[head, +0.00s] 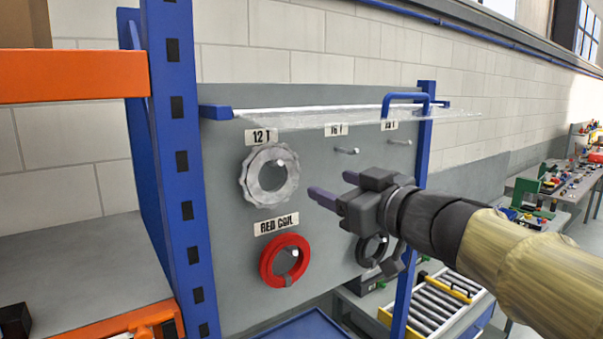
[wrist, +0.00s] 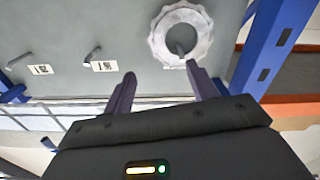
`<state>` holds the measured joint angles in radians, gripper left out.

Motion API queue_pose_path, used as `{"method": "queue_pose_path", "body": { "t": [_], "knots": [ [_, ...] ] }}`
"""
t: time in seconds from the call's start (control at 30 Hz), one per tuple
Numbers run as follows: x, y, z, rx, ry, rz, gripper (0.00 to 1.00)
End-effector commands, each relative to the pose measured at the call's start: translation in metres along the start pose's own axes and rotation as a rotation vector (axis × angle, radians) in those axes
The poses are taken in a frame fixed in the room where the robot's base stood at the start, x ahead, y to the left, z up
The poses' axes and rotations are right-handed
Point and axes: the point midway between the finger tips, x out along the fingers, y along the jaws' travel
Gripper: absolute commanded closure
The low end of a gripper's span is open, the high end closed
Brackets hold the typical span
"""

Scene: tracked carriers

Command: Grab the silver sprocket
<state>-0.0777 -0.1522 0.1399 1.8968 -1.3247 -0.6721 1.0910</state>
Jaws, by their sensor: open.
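The silver sprocket (head: 270,174) is a toothed ring hanging on a peg under the "12 T" label on a grey panel. In the wrist view the sprocket (wrist: 181,34) is at the top, beyond my right-hand finger. My gripper (head: 325,198) is to the right of the sprocket in the head view, in front of the panel. Its two purple-grey fingers are apart with nothing between them, and they also show in the wrist view (wrist: 160,88). A clear gap shows between gripper and sprocket in the head view.
A red coil (head: 284,261) hangs below the sprocket, and a dark ring (head: 371,251) hangs behind my gripper. A clear cover (head: 330,115) with a blue handle (head: 407,97) juts out above the pegs. Blue posts (head: 180,170) flank the panel. Two upper pegs are empty.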

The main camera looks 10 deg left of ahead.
Motion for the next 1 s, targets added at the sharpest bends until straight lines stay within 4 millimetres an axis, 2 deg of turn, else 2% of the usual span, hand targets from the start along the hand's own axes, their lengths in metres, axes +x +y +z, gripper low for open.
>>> {"method": "queue_pose_path", "body": {
  "t": [0.3, 0.5, 0.87, 1.0],
  "knots": [
    [0.058, 0.000, -0.001, 0.002, -0.001, -0.003, 0.42],
    [0.087, 0.000, -0.001, 0.001, -0.001, -0.002, 0.42],
    [0.091, 0.000, 0.000, 0.000, 0.000, 0.000, 0.42],
    [0.099, 0.001, -0.002, 0.000, -0.001, -0.001, 0.42]
  ]
}}
